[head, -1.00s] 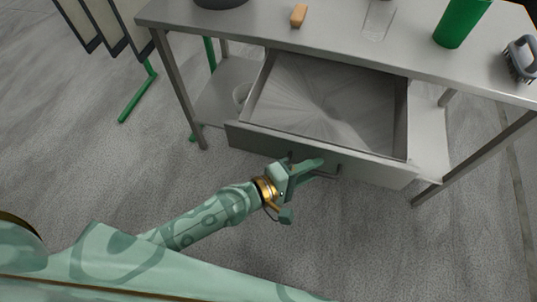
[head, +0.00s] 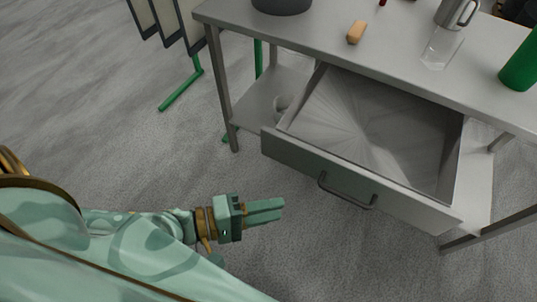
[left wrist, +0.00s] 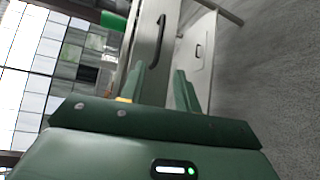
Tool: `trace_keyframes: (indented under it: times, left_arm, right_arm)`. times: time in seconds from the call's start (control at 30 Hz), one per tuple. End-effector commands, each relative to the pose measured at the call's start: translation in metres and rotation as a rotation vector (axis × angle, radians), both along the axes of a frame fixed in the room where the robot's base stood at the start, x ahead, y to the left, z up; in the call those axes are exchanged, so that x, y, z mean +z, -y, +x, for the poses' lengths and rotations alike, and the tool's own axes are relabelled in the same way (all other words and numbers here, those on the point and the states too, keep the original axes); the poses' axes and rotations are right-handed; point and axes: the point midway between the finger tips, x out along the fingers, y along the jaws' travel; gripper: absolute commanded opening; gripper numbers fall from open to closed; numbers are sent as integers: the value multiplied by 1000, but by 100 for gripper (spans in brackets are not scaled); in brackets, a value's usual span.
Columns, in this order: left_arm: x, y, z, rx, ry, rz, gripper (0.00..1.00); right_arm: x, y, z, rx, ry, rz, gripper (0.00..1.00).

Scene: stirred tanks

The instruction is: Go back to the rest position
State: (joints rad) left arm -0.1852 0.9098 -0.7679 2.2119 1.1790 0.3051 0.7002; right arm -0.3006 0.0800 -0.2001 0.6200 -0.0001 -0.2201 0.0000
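My left gripper (head: 280,208) is in the lower middle of the head view, in front of the grey drawer (head: 350,185) and clear of its dark handle (head: 346,194). The drawer stands pulled out of the metal table and looks empty. In the left wrist view the two green fingers (left wrist: 159,78) are apart with nothing between them; the drawer front and a handle show beyond. My right gripper is in neither view.
The metal table (head: 400,50) carries a dark round pot (head: 282,4), an orange block (head: 356,32), a metal jug (head: 455,13), a clear flat piece (head: 441,48) and a green cylinder (head: 524,66). Boards on green legs (head: 181,90) stand at left. The floor around my left gripper is clear.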

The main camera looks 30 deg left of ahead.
Motion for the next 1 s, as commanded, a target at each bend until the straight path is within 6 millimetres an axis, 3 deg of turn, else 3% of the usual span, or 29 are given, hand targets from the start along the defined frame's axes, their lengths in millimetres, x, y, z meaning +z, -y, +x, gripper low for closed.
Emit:
trace_keyframes:
  times: [0.47,0.57,0.67,0.77,0.87,0.97,1.0]
  left_arm:
    - [0,0,0,-1,4,4,32]
    - [-5,3,-4,-48,81,101,32]
    - [-56,-18,-4,-123,205,379,32]
    - [-124,-59,4,-199,317,731,32]
    - [-194,-114,0,-299,358,1094,32]
    - [-257,-172,-29,-447,306,1399,32]
    - [-279,-192,-51,-521,261,1495,32]
  right_arm:
    - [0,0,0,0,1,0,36]
    - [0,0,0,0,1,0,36]
    - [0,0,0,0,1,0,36]
    - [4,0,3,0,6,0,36]
    - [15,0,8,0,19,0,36]
    - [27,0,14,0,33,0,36]
    - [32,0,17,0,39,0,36]
